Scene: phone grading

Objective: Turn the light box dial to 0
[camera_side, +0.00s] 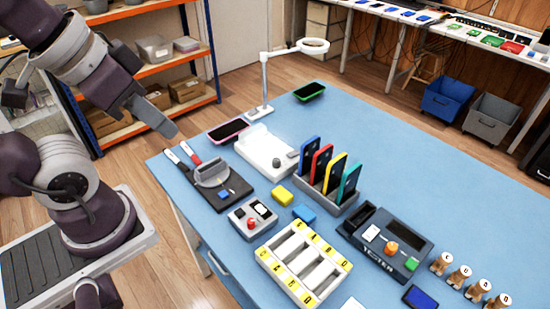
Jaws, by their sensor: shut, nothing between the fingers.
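The light box (258,142) is a white, brightly lit box near the left back part of the blue table. A small grey dial (292,154) shows at its right end. The dial's markings are too small to read. My gripper (170,130) is shut and empty. In the picture it is up and to the left of the light box, apart from it, above the table's left edge.
A lamp (264,85) stands behind the light box, and a pink-edged phone (228,130) lies to its left. A black mat with a grey holder (211,173), a rack of coloured phones (330,195) and a tester (388,240) are nearby. The table's back right is clear.

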